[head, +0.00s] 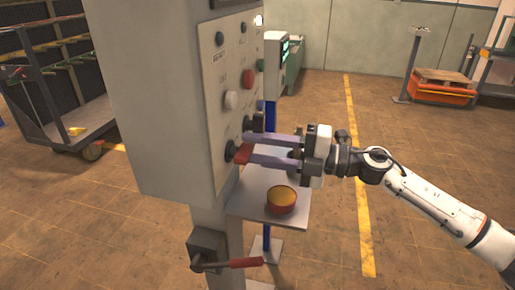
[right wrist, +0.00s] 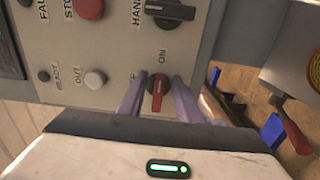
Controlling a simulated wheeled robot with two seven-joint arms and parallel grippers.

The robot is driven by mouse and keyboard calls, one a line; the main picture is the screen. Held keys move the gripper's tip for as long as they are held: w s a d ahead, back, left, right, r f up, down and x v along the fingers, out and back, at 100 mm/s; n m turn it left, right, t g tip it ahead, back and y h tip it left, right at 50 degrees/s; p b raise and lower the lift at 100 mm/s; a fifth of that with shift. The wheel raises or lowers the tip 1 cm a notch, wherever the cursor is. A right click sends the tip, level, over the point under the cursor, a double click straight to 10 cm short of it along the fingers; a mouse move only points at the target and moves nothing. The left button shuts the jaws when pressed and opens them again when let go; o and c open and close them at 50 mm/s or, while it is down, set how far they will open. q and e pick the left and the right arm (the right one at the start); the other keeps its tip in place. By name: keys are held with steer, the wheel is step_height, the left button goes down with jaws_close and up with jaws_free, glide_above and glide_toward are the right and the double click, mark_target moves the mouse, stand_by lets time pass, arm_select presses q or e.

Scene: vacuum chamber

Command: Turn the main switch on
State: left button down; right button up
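A red rotary switch (head: 241,153) with an ON label sits low on the grey control panel (head: 217,140). It also shows in the right wrist view (right wrist: 157,97), where its other label is partly hidden behind a finger. My right gripper (head: 248,148) reaches it from the right in the head view. In the right wrist view, the two fingers (right wrist: 157,88) stand on either side of the red handle, with a narrow gap showing on both sides. The gripper is open around the handle. My left gripper is in neither view.
A black selector (right wrist: 170,10) and a red button (right wrist: 89,8) are on the panel nearby. A small shelf (head: 240,207) with a red-and-yellow round container (head: 281,199) lies below my right gripper. A red-handled lever (head: 232,264) sticks out lower down. Open floor lies right.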

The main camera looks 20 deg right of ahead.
steer(key=b+v, duration=0.3)
steer(key=v, duration=0.7)
steer(key=shift+s, duration=0.15)
